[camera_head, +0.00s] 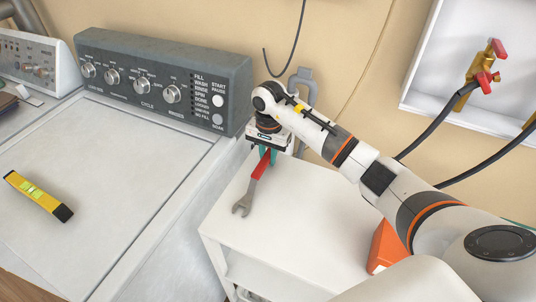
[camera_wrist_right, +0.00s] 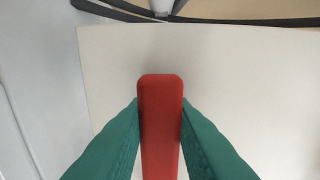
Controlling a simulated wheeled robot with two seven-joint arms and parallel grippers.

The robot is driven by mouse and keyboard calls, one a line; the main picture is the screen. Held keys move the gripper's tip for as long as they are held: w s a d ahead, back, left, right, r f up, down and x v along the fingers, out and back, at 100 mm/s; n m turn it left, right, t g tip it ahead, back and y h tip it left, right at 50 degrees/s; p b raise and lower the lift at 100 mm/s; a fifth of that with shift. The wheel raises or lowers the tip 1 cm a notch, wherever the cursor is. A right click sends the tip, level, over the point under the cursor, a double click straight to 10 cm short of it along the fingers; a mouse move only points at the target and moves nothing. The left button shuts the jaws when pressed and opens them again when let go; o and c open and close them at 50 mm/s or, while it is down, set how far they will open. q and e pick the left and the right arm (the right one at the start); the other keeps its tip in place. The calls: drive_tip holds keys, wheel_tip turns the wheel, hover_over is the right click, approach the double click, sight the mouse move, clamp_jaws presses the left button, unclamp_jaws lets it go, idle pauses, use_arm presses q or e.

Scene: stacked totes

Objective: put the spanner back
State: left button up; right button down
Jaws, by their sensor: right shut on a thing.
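The spanner (camera_head: 245,199) has a grey open-ended head and a red handle. In the head view it hangs below my right gripper (camera_head: 264,155), with its head pointing down and to the left over the white shelf unit. My right gripper is shut on the red handle. In the right wrist view the handle (camera_wrist_right: 160,120) stands between the two green fingers, which touch it on both sides. I cannot tell whether the spanner's head touches the shelf top. My left gripper is not in view.
The white shelf unit (camera_head: 300,221) has a mostly clear top. An orange object (camera_head: 386,247) is at its right, partly behind my arm. A washing machine (camera_head: 100,165) with a yellow level (camera_head: 38,196) on it stands left. Taps (camera_head: 485,73) and hoses are on the right wall.

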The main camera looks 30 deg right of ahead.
drive_tip(key=shift+f, duration=0.2)
drive_tip(key=c, duration=1.2)
unclamp_jaws()
drive_tip(key=shift+o, duration=0.2)
